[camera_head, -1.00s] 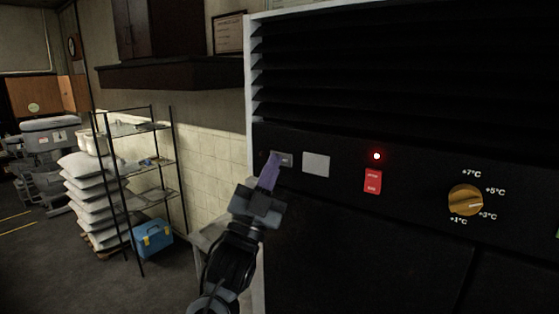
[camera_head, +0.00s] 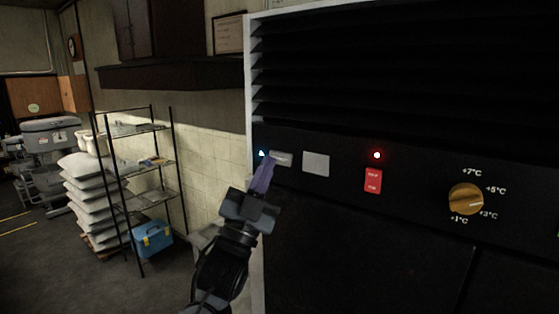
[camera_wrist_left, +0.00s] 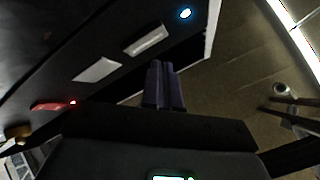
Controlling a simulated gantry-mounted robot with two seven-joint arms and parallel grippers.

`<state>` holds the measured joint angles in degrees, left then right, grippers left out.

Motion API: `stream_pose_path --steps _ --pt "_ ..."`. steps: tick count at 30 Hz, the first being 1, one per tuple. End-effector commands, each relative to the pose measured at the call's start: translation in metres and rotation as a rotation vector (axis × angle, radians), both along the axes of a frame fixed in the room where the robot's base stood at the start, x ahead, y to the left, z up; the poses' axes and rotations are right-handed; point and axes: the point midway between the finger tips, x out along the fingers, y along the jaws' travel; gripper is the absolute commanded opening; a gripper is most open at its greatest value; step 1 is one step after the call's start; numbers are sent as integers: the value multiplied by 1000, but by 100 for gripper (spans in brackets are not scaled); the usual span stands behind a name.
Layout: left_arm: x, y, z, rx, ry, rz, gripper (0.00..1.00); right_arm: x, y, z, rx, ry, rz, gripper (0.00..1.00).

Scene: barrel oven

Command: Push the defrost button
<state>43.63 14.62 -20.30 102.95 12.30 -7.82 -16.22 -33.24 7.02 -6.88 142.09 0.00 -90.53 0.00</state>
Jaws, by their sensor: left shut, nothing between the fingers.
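The black control panel shows a small grey button (camera_head: 281,158) near its left edge, which I take to be the defrost button. A small light (camera_head: 262,154) just left of it glows blue-white. My left gripper (camera_head: 263,172) is shut and empty, its purple fingertips just below and left of the button. In the left wrist view the fingers (camera_wrist_left: 164,84) are together, and the button (camera_wrist_left: 146,39) and lit lamp (camera_wrist_left: 185,13) are in plain sight beyond them. The fingers look apart from the button there. My right gripper is out of view.
To the right on the panel are a blank light square (camera_head: 316,164), a red switch (camera_head: 373,181) under a red lamp (camera_head: 377,155), and an orange temperature dial (camera_head: 466,199). A wire shelf (camera_head: 140,160), stacked sacks (camera_head: 90,195) and a blue toolbox (camera_head: 152,238) stand at left.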

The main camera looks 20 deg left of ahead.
Motion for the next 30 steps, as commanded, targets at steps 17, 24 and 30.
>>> stream_pose_path --steps 17,24,30 --pt "-46 15 -1 0 1 -1 0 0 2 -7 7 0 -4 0" --pt "-48 16 -1 1 0 -1 0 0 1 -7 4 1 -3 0" --pt "-46 16 -5 0 10 0 0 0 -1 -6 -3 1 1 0"
